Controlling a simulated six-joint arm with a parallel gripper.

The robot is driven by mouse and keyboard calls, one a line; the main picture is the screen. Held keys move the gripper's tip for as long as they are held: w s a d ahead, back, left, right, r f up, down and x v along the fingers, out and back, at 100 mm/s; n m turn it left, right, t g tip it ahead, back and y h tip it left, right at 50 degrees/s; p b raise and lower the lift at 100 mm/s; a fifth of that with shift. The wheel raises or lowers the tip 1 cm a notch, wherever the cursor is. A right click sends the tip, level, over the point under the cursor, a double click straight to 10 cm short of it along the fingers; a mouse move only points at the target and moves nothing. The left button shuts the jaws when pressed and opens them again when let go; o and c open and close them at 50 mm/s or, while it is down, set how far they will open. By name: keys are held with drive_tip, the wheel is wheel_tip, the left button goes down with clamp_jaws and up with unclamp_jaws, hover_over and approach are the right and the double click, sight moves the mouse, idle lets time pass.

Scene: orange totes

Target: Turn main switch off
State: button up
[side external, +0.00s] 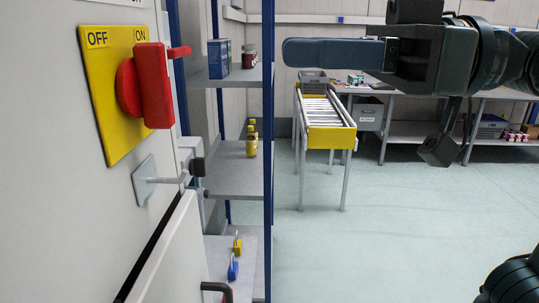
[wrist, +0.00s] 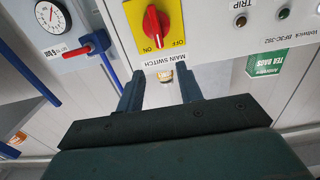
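The main switch is a red knob (side external: 147,87) with a raised handle on a yellow plate (side external: 105,120), fixed to a light cabinet face at the left of the side view. The plate reads OFF and ON, and the handle's upper end is by ON. In the wrist view the knob (wrist: 152,24) appears upside down above the fingers, with its handle roughly upright in the picture. My gripper (side external: 287,52) is well to the right of the knob in the side view, touching nothing. In the wrist view my gripper (wrist: 160,72) shows two parted fingers with nothing between them.
A metal stem with a square plate (side external: 145,180) sticks out below the switch. A shelf rack (side external: 238,176) with blue posts holds bottles and boxes. A red-handled lever (wrist: 78,51) and a round gauge (wrist: 48,17) are left of the plate in the wrist view.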

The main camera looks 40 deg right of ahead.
sight(165, 53)
drive_tip(key=shift+x, duration=6.2)
drive_tip(key=shift+c, duration=0.3)
clamp_jaws()
